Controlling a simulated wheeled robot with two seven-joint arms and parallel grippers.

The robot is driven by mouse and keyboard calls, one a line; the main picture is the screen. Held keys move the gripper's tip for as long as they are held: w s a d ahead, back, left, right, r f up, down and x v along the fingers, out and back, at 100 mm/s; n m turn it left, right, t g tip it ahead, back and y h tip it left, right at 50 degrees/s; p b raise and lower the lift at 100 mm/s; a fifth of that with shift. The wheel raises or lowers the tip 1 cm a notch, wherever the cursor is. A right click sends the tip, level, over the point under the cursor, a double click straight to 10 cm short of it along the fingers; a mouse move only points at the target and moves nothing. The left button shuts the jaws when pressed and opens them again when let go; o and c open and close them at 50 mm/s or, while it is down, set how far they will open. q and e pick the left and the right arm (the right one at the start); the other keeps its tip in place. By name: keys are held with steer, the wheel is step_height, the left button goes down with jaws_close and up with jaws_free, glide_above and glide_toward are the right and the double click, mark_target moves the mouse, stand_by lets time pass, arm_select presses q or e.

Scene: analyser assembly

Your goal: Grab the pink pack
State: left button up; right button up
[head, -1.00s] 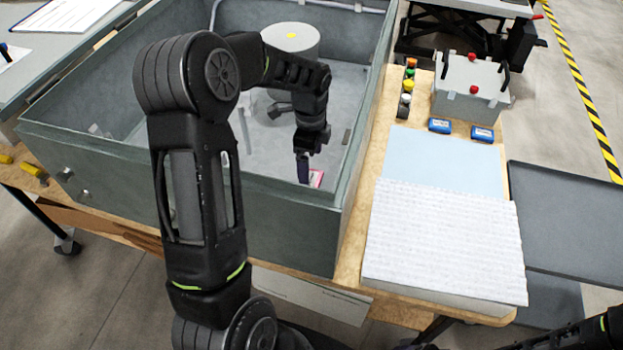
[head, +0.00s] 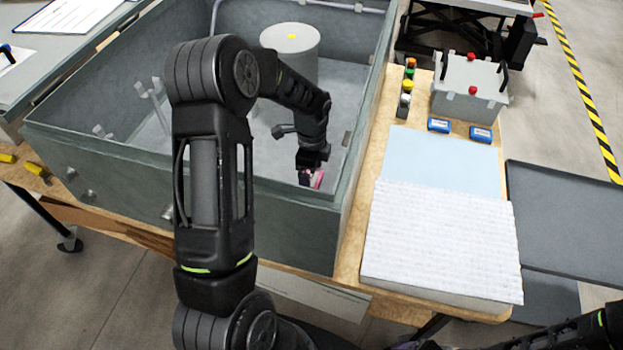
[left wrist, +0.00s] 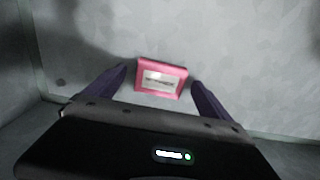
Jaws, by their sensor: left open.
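The pink pack (head: 317,179) lies on the floor of the grey open-topped box, near its front right corner. In the left wrist view the pink pack (left wrist: 161,78) shows a white label and lies between and slightly beyond my open fingers. My left gripper (head: 307,180) points down into the box and partly hides the pack in the head view. In the left wrist view the left gripper (left wrist: 158,92) has one finger on each side of the pack, with gaps to both. My right gripper is out of view; only part of that arm shows at the lower right.
The grey box's walls (head: 341,205) stand close to my left gripper at the front and right. A white cylinder (head: 290,47) stands farther back inside. Right of the box are a white ribbed pad (head: 440,240), two blue packs (head: 439,125) (head: 480,134) and a grey case (head: 468,88).

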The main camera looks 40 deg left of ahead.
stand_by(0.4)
arm_select(q)
steer(key=c, duration=1.5)
steer(key=shift+o, duration=0.2)
steer(key=shift+r, duration=0.15)
step_height(320, 180, up, 22)
steer(key=b, duration=0.3)
step_height(320, 180, up, 5)
steer(key=p, duration=0.3)
glide_above(312, 178)
steer(key=shift+s+r+p, duration=0.1)
steer(key=shift+r+p, duration=0.35)
steer(key=shift+p, duration=0.45)
